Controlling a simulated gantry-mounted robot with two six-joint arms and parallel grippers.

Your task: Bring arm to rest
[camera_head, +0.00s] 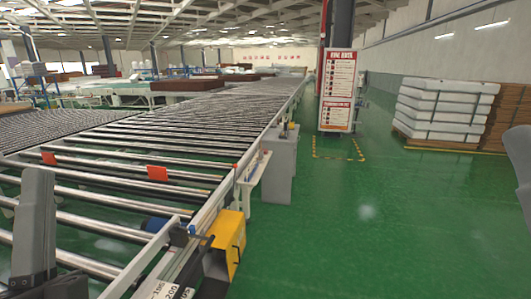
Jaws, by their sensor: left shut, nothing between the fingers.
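My left gripper (36,220) shows as dark grey parts at the lower left edge, in front of the roller conveyor (160,262). It is shut and holds nothing. A grey part of my right arm or gripper (519,160) is cut off by the right edge, and its fingers cannot be made out. No mattress is on the near rollers.
A yellow box (227,238) sits on the conveyor's near right side. A sign board (338,90) stands on the green floor beyond. Stacked white packages (440,108) and brown stacks (510,115) stand at right. The floor between is open.

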